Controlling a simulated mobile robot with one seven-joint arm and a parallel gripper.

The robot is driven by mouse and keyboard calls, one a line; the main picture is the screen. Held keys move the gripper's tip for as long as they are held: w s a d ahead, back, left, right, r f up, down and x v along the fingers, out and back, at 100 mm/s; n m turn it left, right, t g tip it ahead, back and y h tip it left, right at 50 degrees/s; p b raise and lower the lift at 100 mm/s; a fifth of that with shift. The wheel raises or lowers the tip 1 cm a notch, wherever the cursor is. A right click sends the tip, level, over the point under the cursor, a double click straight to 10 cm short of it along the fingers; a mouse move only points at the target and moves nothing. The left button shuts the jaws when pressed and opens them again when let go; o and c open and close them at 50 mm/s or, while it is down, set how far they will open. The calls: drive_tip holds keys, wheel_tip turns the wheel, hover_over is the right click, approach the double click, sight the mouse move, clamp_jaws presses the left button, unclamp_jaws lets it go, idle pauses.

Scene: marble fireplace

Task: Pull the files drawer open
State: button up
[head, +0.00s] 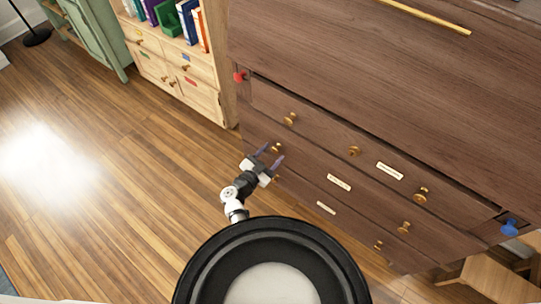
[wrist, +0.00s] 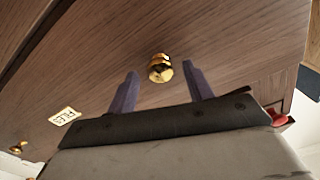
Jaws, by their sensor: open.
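The files drawer (wrist: 215,45) has a brown wood front and is marked by a cream label (wrist: 65,116) reading FILES in the wrist view. Its front shows no clear gap from being pulled out. A brass knob (wrist: 159,67) on it appears between the tips of my gripper (wrist: 160,70), whose two purple-blue fingers are spread and empty. Contact with the knob cannot be seen. A second brass knob (wrist: 18,147) lies beyond the label. In the head view my gripper (head: 272,155) is at the left end of the dresser's drawer fronts (head: 310,155); the labels there are too small to read.
A red piece (head: 240,76) and a blue piece (head: 509,228) sit at the dresser's two ends. A pale wood bookcase (head: 205,95) stands left of it. A wooden chair or stool (head: 495,275) is at lower right. Wood floor (head: 110,190) is clear at left.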

clamp_jaws()
idle(0.3)
drive_tip(key=shift+s+a, duration=0.1)
